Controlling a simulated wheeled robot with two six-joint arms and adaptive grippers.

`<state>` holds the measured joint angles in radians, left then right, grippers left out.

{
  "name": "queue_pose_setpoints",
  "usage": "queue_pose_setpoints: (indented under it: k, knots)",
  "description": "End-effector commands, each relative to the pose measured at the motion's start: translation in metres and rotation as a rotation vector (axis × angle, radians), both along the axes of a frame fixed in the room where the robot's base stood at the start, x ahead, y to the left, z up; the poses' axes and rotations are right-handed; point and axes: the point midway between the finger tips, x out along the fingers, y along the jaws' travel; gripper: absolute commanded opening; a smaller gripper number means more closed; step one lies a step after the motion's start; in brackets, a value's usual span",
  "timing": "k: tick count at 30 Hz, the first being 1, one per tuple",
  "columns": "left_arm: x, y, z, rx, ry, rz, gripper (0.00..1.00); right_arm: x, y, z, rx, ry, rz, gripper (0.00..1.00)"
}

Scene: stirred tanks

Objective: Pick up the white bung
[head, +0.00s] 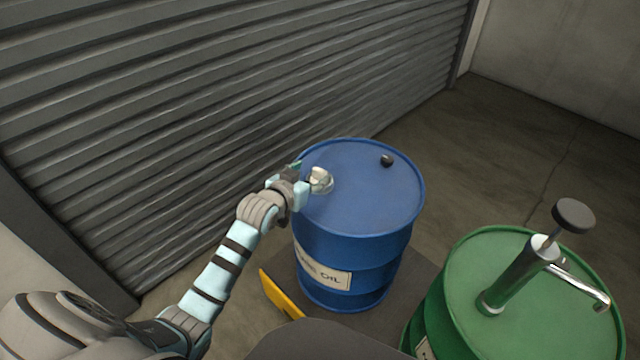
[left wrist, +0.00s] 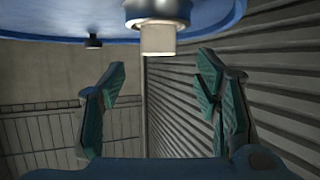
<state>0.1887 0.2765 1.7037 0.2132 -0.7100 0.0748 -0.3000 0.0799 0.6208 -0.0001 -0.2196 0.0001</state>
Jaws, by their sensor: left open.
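The white bung (head: 321,175) sits near the left edge of the blue drum's lid (head: 362,195) in the head view. In the left wrist view the bung (left wrist: 158,38) shows as a short pale block on a metallic round base, against the blue lid at the top. My left gripper (head: 302,182) is at the drum's left rim, right beside the bung. In the left wrist view its fingers (left wrist: 162,70) are spread wide, with the bung beyond them and between them sideways, apart from both. The gripper partly hides the lid's left rim. My right gripper is not in view.
A small black cap (head: 387,160) sits on the lid's far right part. A green drum (head: 460,275) with a hand pump (head: 515,280) stands at the right front. A corrugated shutter (head: 200,110) rises close behind the blue drum. A yellow piece (head: 279,295) lies near its base.

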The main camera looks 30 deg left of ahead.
Motion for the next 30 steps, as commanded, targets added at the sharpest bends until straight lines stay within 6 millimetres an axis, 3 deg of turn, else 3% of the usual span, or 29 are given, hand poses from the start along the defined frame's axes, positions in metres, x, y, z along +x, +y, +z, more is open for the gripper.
queue_pose_setpoints:
  k: [3,6,12,22,30]
  knots:
    - [0.022,-0.002,-0.016,-0.002,0.0,0.001,0.57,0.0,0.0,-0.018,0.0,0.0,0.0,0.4]
    - [0.034,-0.002,-0.02,-0.001,0.001,0.001,0.57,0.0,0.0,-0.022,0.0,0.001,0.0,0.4]
    - [0.036,-0.001,-0.017,0.0,0.0,0.0,0.57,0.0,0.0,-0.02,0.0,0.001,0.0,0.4]
    - [0.035,-0.001,-0.018,0.0,0.001,0.001,0.05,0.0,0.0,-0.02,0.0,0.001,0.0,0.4]
    - [0.035,-0.001,-0.016,0.0,0.001,0.001,0.05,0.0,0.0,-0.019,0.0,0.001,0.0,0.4]
